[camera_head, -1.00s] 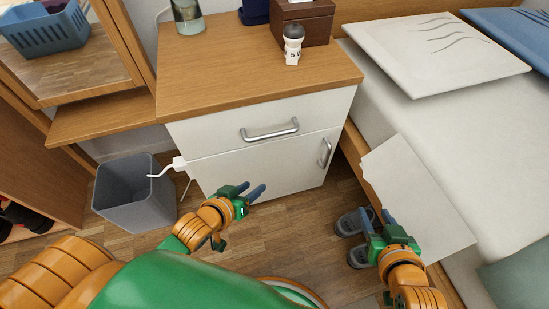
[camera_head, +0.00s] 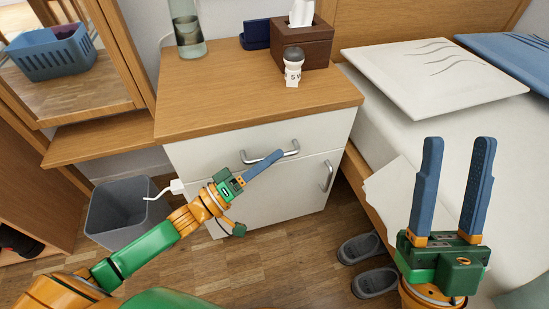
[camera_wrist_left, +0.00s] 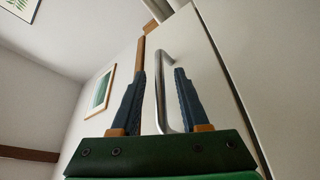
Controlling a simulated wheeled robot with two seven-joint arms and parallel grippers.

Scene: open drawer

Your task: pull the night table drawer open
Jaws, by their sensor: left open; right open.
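The night table (camera_head: 205,110) has a wooden top and a white front. Its upper drawer front (camera_head: 215,148) looks closed and has a silver bar handle (camera_head: 262,156). My left gripper (camera_head: 274,158) is at this handle, its blue fingers partly covering the bar in the head view. In the left wrist view the handle (camera_wrist_left: 161,85) lies between the two open fingers (camera_wrist_left: 155,90), apparently not clamped. Whether a finger touches it I cannot tell. My right gripper (camera_head: 458,142) is open and empty, raised in front of the bed at right.
Below the drawer is a door with its own handle (camera_head: 327,176). A grey bin (camera_head: 118,212) with a white cable and plug (camera_head: 177,187) stands at left. A bed (camera_head: 400,130) is at right, slippers (camera_head: 372,283) on the floor. A tissue box (camera_head: 305,45) stands on top.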

